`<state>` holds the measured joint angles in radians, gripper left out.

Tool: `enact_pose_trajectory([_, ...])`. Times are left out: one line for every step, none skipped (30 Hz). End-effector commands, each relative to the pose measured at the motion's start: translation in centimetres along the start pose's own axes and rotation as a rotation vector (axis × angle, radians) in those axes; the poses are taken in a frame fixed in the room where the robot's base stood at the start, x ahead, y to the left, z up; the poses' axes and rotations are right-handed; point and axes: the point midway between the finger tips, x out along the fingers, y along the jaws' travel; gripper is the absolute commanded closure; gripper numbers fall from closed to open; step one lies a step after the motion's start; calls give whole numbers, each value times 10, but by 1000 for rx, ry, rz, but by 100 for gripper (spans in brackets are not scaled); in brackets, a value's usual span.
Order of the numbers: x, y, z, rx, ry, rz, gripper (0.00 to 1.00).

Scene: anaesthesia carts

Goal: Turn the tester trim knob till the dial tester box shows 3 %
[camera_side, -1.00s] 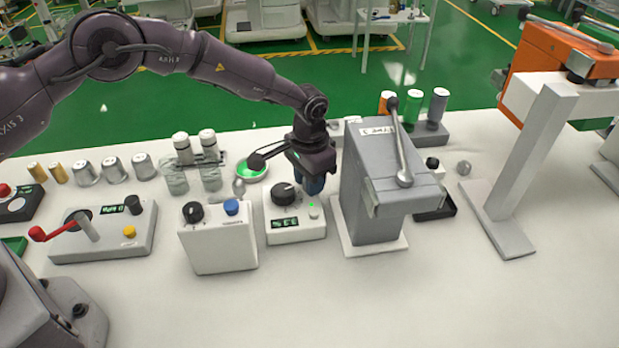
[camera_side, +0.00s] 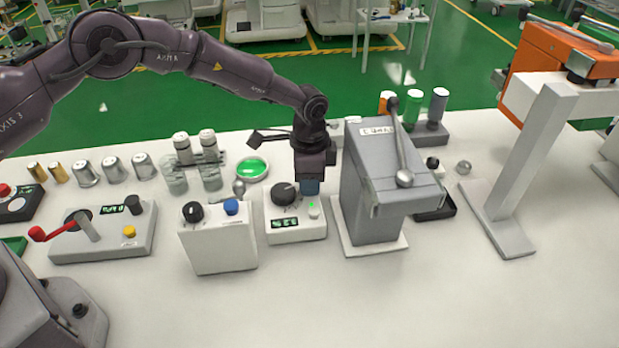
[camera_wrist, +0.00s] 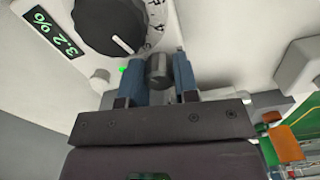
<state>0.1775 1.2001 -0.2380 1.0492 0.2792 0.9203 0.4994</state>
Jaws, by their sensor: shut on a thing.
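The dial tester box (camera_side: 296,231) is a small white box in the middle of the table, with a black dial knob (camera_side: 283,194), a small display (camera_side: 284,223) and a green light. In the wrist view the display (camera_wrist: 55,32) reads 3.2 %, tilted. The big black dial (camera_wrist: 108,24) has a white pointer line. In the side view my gripper (camera_side: 309,187) points down at the box's back right, and the trim knob is hidden there.
A grey press-like block with a lever (camera_side: 375,185) stands close on the right. A white box with a black and a blue knob (camera_side: 219,245) stands close on the left. A green-filled dish (camera_side: 252,169) lies behind. The front table is clear.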

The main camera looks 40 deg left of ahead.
Motion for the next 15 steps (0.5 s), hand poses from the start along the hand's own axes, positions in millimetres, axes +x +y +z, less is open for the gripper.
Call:
enact_pose_trajectory([-1, 0, 1, 4, -5, 2, 95])
enact_pose_trajectory([-1, 0, 1, 6, -5, 2, 95])
enact_pose_trajectory([-1, 0, 1, 7, -5, 2, 95])
enact_pose_trajectory([-1, 0, 1, 8, -5, 2, 95])
enact_pose_trajectory([-1, 0, 1, 8, -5, 2, 95])
enact_pose_trajectory([-1, 0, 1, 8, -5, 2, 95])
enact_pose_trajectory([-1, 0, 1, 8, -5, 2, 95])
enact_pose_trajectory([-1, 0, 1, 8, -5, 2, 95])
enact_pose_trajectory([-1, 0, 1, 7, -5, 2, 95])
enact_pose_trajectory([-1, 0, 1, 7, -5, 2, 95])
enact_pose_trajectory([-1, 0, 1, 7, -5, 2, 95])
enact_pose_trajectory([-1, 0, 1, 7, -5, 2, 95])
enact_pose_trajectory([-1, 0, 1, 7, -5, 2, 69])
enact_pose_trajectory([-1, 0, 1, 7, -5, 2, 62])
enact_pose_trajectory([-1, 0, 1, 7, -5, 2, 53])
